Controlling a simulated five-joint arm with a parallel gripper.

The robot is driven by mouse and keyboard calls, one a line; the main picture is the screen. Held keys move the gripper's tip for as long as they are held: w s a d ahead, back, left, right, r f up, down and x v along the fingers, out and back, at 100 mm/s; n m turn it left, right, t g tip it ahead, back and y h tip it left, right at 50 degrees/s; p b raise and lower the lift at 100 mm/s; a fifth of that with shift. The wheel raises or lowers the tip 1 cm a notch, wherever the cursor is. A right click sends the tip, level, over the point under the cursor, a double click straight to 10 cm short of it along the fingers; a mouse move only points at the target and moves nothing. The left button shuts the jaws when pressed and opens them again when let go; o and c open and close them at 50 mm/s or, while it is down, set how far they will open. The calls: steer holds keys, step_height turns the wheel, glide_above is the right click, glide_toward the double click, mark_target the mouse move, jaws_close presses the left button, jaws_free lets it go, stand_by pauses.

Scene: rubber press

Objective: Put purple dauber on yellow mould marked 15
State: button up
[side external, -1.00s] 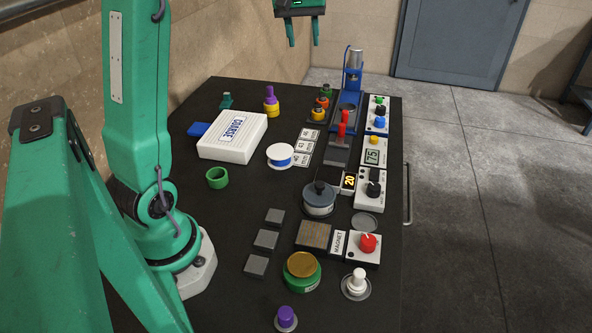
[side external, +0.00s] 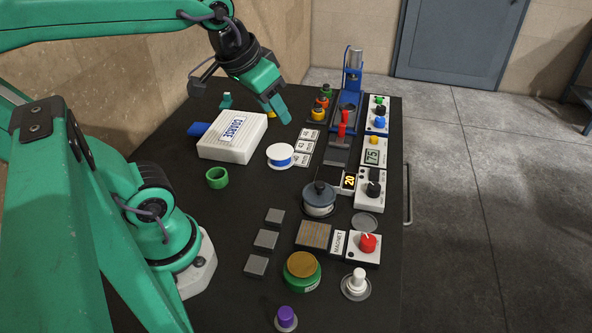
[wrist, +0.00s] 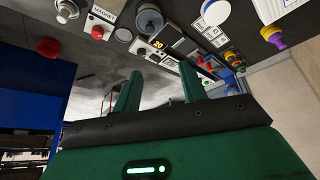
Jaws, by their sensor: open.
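In the wrist view a purple dauber (wrist: 279,43) stands on a yellow mould (wrist: 269,32), both beyond my fingertips to the upper right. In the side view my gripper (side external: 279,112) hides the dauber; only a sliver of yellow (side external: 270,114) shows beside it. I cannot read a 15 on the mould. My gripper is open and tilted, with its fingers over the back of the table. In the wrist view its two fingers (wrist: 160,88) are apart with nothing between them. They appear well clear of the dauber.
A white COARSE box (side external: 232,139) and a white-and-blue spool (side external: 280,156) lie near my gripper. Coloured moulds (side external: 319,104) and a blue press (side external: 350,98) stand at the back right. A second purple-topped piece (side external: 286,316) stands at the front edge. The table's left middle is fairly clear.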

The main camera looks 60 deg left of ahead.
steer(key=s+f, duration=0.1)
steer(key=s+d+f+m, duration=0.1)
steer(key=shift+s+d+f, duration=0.2)
steer(key=shift+s, duration=0.15)
